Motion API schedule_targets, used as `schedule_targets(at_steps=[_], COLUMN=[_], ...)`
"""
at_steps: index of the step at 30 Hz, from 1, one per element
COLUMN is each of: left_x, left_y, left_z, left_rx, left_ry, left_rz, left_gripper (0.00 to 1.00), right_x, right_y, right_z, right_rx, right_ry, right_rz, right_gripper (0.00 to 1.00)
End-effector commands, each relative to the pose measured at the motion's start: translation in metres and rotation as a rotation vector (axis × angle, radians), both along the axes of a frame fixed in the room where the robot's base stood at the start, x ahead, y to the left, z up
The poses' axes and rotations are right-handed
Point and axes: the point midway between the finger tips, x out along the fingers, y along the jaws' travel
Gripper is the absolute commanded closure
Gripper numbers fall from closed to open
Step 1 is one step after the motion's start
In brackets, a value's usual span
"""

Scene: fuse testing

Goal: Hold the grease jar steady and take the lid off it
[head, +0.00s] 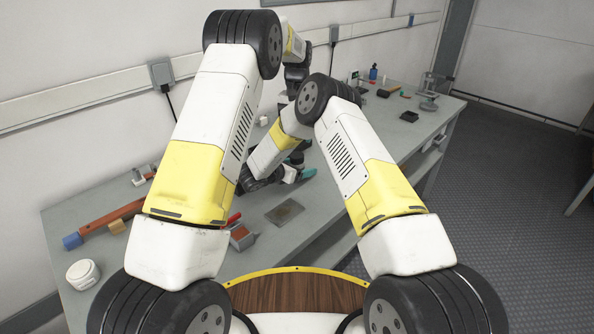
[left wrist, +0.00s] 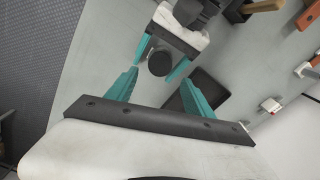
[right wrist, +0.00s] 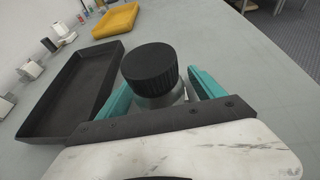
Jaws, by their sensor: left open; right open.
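The grease jar (right wrist: 150,97), a clear jar with a ribbed black lid (right wrist: 150,64), stands upright on the bench in the right wrist view. My right gripper (right wrist: 158,78) is open, with its teal fingers on either side of the jar; I cannot tell whether they touch it. In the left wrist view the black lid (left wrist: 159,62) shows from above. My left gripper (left wrist: 160,76) is open and empty, its fingers pointing toward the lid, apart from it. The right gripper's teal fingers (left wrist: 179,71) flank the jar there too.
A black tray (right wrist: 112,58) lies beside the jar; a yellow tray (right wrist: 116,10) stands farther off. In the head view, a white round container (head: 83,273), a red-brown bar (head: 115,217) and a flat grey plate (head: 285,212) lie on the near bench.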

Motion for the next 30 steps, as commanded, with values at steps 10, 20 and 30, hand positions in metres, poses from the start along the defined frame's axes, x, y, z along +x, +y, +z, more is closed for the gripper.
schedule_targets(at_steps=[10, 20, 30], left_x=[0.0, 0.0, 0.0], left_y=[0.0002, 0.0002, 0.0002], left_z=[0.0001, 0.0001, -0.0001], left_rx=[0.0, 0.0, 0.0], left_ry=[0.0, 0.0, 0.0], left_rz=[0.0, 0.0, -0.015], left_gripper=[0.39, 0.39, 0.48], right_x=[0.0066, 0.0064, 0.0064], right_y=[-0.0057, -0.0054, -0.0053], right_z=[-0.0033, -0.0031, -0.003], right_rx=[0.0, 0.0, 0.0], right_ry=[0.0, 0.0, 0.0], right_rz=[0.001, 0.001, 0.001], right_gripper=[0.22, 0.75, 1.0])
